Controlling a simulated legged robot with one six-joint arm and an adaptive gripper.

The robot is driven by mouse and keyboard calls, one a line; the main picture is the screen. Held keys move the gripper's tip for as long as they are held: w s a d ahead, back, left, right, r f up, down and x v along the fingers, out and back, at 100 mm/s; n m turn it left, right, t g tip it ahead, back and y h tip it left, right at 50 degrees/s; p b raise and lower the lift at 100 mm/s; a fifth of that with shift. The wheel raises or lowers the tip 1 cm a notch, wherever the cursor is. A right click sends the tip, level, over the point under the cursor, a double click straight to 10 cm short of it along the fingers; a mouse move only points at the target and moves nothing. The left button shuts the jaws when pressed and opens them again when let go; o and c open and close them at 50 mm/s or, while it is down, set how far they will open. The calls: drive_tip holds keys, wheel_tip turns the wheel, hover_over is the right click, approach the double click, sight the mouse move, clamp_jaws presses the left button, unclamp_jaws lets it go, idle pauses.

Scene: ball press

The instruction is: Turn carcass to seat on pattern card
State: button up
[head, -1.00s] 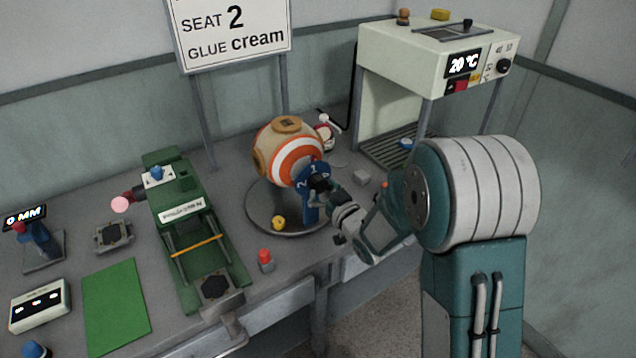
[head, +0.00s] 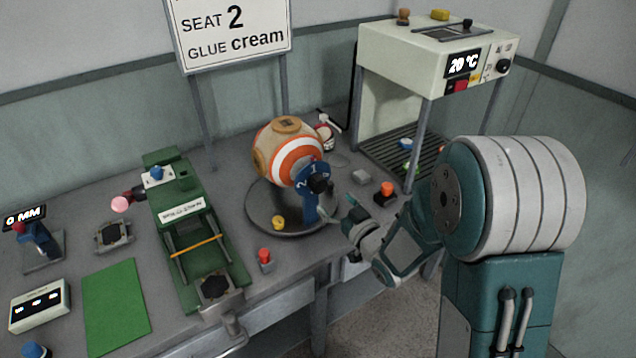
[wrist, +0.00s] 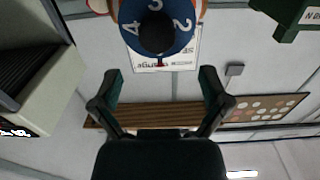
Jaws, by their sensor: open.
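The carcass (head: 285,148), a ball with tan, orange and white bands, sits in a stand on a round grey base (head: 265,222). A blue numbered dial (head: 309,205) with a black knob (head: 318,183) is on its front right side. The sign (head: 235,28) behind reads "SEAT 2 GLUE cream". My gripper (head: 340,216) is open and empty, just right of the dial and apart from it. The wrist view shows the dial (wrist: 180,38) and black knob (wrist: 157,32) beyond my spread, empty fingers (wrist: 158,85). Part of the carcass is out of that view.
A green press (head: 182,215) stands left of the carcass. A red button (head: 265,256) is in front, and an orange-topped one (head: 385,189) is right of my gripper. The heater box (head: 440,55) reading 20 °C stands on legs at the right. The green mat (head: 116,305) is bare.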

drive_tip(key=v, duration=0.4)
drive_tip(key=shift+s+d, duration=0.1)
drive_tip(key=shift+s, duration=0.05)
idle(0.4)
drive_tip(key=shift+r, duration=0.1)
wheel_tip(320, 180, up, 10)
idle(0.7)
